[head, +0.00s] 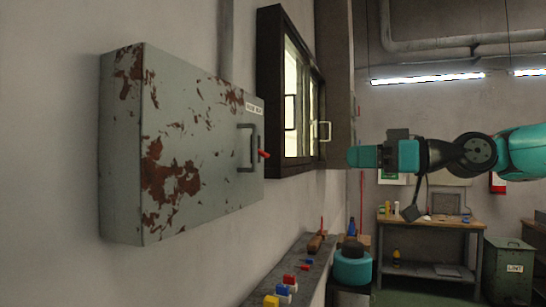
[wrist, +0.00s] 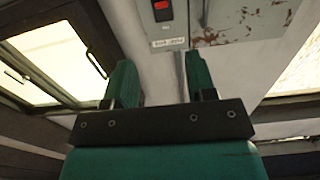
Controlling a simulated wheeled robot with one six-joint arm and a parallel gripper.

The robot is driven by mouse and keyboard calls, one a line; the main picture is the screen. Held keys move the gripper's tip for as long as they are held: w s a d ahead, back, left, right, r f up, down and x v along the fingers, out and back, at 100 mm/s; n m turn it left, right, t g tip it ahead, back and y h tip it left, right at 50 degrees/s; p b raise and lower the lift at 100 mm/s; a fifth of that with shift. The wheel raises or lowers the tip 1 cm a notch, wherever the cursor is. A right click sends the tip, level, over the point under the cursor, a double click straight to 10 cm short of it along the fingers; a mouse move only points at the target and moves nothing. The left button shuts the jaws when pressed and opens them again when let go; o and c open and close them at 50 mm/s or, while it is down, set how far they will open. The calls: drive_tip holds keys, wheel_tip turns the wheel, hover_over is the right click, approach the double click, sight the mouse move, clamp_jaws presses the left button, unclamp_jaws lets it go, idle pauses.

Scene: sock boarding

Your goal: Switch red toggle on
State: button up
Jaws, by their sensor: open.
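The red toggle (head: 264,153) sticks out from the front of a grey, rust-patched wall box (head: 200,150), beside a dark handle (head: 243,148). In the wrist view a red part (wrist: 162,10), which looks like the toggle, shows at the top edge in a dark surround above a white label. Whether the toggle is on or off cannot be told. My gripper (head: 352,157) is to the right of the box in the head view, apart from the toggle. In the wrist view its two green fingers (wrist: 160,72) stand apart with nothing between them.
Below is a ledge (head: 305,268) with coloured blocks. A workbench (head: 428,224) and a green bin (head: 508,265) stand at the back.

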sight(268, 155)
drive_tip(key=p+x, duration=0.2)
drive_tip(key=x, duration=0.3)
drive_tip(key=p+x, duration=0.3)
drive_tip(key=x, duration=0.2)
drive_tip(key=r+p+x, duration=0.1)
drive_tip(key=p+x, duration=0.1)
drive_tip(key=x, duration=0.3)
drive_tip(key=shift+w+a, duration=0.15)
drive_tip(key=shift+a, duration=0.2)
drive_tip(key=shift+w+a+f+p, duration=0.1)
drive_tip(key=shift+a+p, duration=0.15)
drive_tip(key=shift+a, duration=0.1)
drive_tip(key=shift+w+a+f+p, duration=0.15)
drive_tip(key=shift+a+p, duration=0.1)
drive_tip(key=shift+a, duration=0.15)
drive_tip(key=shift+c, duration=0.2)
drive_tip(key=c, duration=0.9)
